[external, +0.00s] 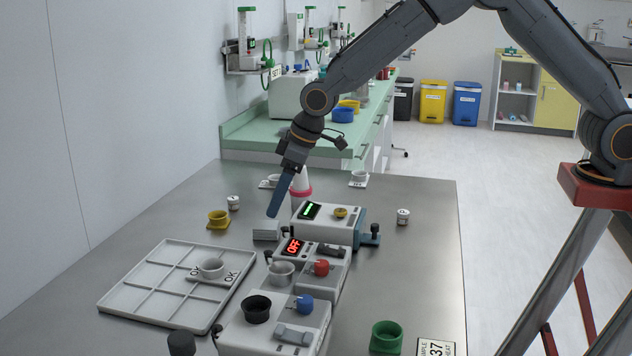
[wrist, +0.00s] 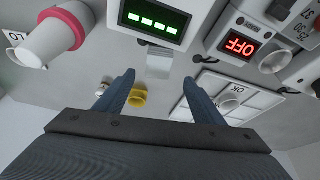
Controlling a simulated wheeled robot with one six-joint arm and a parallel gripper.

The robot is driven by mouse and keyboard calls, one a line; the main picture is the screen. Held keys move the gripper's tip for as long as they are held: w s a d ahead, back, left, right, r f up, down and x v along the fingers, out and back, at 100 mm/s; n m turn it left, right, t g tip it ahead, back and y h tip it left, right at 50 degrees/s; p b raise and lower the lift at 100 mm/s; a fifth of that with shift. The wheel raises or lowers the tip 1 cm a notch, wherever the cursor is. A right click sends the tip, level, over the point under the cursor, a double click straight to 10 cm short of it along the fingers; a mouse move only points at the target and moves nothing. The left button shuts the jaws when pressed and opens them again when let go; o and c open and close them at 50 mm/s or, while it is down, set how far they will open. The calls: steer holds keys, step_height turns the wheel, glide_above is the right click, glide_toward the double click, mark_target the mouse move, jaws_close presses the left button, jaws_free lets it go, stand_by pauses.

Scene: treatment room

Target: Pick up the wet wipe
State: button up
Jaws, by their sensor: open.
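A small pale grey, layered flat piece (external: 265,231) lies on the steel table, left of the white device with the green display; I take it for the wet wipe. In the wrist view this pale square (wrist: 159,63) shows just beyond and between the fingertips. My gripper (external: 272,212) points down above the table, close to the piece; only one blue finger shows clearly there. In the wrist view my gripper (wrist: 159,78) has its two blue fingers wide apart with nothing held between them. How high the tips are above the piece is hard to tell.
The device with the green display (external: 330,224) and a pink-ringed white cone (external: 301,184) stand close to the gripper. A unit reading OFF (external: 310,262) is in front. A yellow cup (external: 218,219) and divided tray (external: 150,292) are left. The table's right side is mostly clear.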

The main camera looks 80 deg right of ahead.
mark_target(267, 224)
steer(key=shift+p+x, duration=1.25)
steer(key=shift+x, duration=2.25)
steer(key=shift+s+d+f, duration=0.1)
steer(key=shift+d, duration=0.05)
steer(key=c, duration=1.1)
